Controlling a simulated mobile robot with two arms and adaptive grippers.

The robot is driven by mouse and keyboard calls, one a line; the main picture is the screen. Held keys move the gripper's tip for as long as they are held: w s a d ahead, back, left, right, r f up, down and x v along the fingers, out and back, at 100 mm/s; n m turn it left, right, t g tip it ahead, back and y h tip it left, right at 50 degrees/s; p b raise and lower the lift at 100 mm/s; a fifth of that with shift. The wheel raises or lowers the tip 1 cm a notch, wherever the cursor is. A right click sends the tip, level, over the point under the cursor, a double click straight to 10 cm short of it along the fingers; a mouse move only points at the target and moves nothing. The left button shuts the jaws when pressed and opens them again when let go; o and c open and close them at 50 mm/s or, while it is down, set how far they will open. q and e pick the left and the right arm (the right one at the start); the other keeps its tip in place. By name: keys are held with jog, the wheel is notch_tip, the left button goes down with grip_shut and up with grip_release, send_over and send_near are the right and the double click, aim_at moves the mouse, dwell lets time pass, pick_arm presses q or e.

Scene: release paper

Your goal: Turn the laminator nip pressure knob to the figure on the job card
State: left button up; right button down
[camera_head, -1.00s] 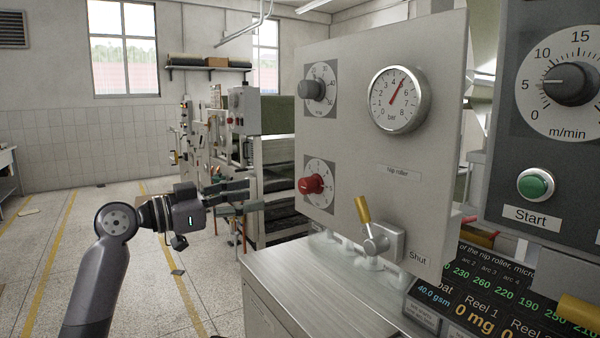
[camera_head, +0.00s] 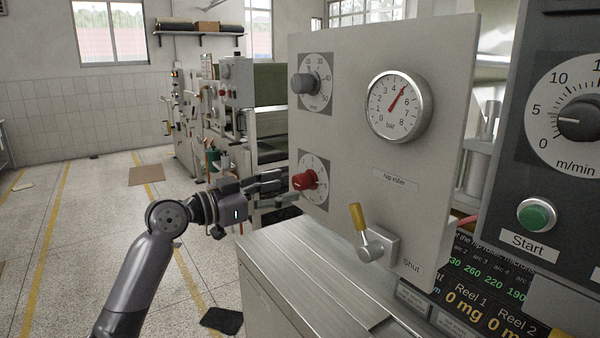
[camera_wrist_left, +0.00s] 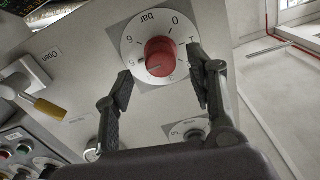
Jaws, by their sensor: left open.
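The red knob (camera_head: 304,180) sits on a white dial low on the left of the grey nip roller panel (camera_head: 350,130). In the left wrist view the red knob (camera_wrist_left: 160,56) shows on its "bar" dial, beyond and between my fingers. My left gripper (camera_head: 290,186) is open; its fingertips (camera_wrist_left: 160,82) straddle the knob's line, and I cannot tell whether they touch it. The round bar gauge (camera_head: 400,103) above has its red needle between 4 and 6. No job card can be made out. My right gripper is not in view.
A grey knob (camera_head: 304,84) is above the red one. A yellow-handled lever (camera_head: 358,217) marked "Shut" juts from the panel's lower part. A metal cabinet top (camera_head: 310,270) lies below. A green Start button (camera_head: 537,215) and speed dial are at right.

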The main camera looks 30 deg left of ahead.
aim_at(295, 183)
pick_arm(q)
jog(key=p+x, duration=0.1)
jog(key=x, duration=0.3)
jog(key=shift+w+r, duration=0.15)
jog(key=shift+w, duration=0.1)
jog(key=shift+w+d+p, duration=0.25)
jog(key=shift+w+p, duration=0.15)
jog(key=shift+w, duration=0.1)
jog(key=shift+f, duration=0.2)
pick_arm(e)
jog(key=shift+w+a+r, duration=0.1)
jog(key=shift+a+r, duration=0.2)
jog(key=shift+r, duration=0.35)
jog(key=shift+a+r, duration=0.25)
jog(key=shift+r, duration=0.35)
pick_arm(q)
jog(key=shift+c, duration=0.3)
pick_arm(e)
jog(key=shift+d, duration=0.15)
pick_arm(q)
jog(key=shift+c, duration=1.4)
jog(key=c, duration=0.8)
jog(key=shift+f+m+b, duration=0.1)
jog(key=shift+m+b, duration=0.2)
jog(key=shift+b, duration=0.75)
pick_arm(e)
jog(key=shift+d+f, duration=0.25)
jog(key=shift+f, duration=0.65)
